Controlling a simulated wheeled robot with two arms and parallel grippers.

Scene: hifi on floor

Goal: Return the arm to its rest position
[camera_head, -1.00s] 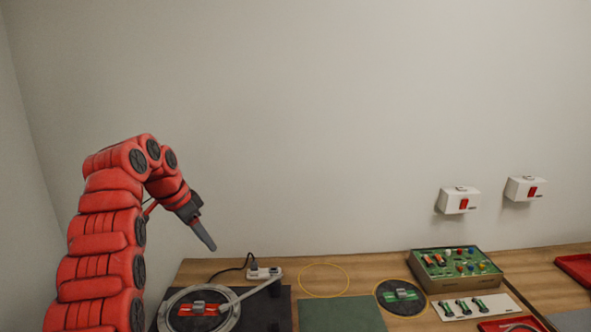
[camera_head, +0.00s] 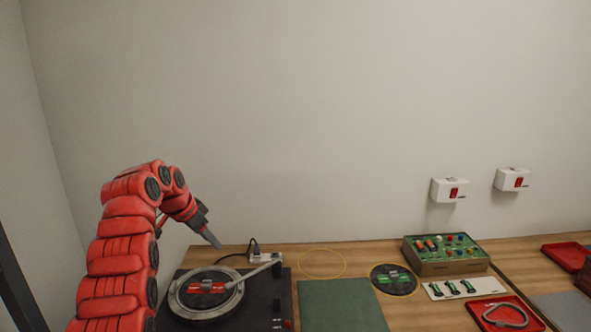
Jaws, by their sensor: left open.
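My left arm is red and segmented and comes up from the lower left. My left gripper (camera_head: 212,239) points down and to the right, in the air near the back left of the table, and it is open with nothing seen in it. In the picture it is just above the turntable (camera_head: 180,318), which has a record with a red label (camera_head: 207,287) on its platter. My right gripper is not in view.
On the wooden table (camera_head: 415,312) are a green mat (camera_head: 340,305), a record with a green label (camera_head: 393,280), a box of coloured parts (camera_head: 445,268) and a red tray (camera_head: 470,303). Two white switch boxes (camera_head: 449,190) (camera_head: 512,180) are on the wall. The space above the table's middle is clear.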

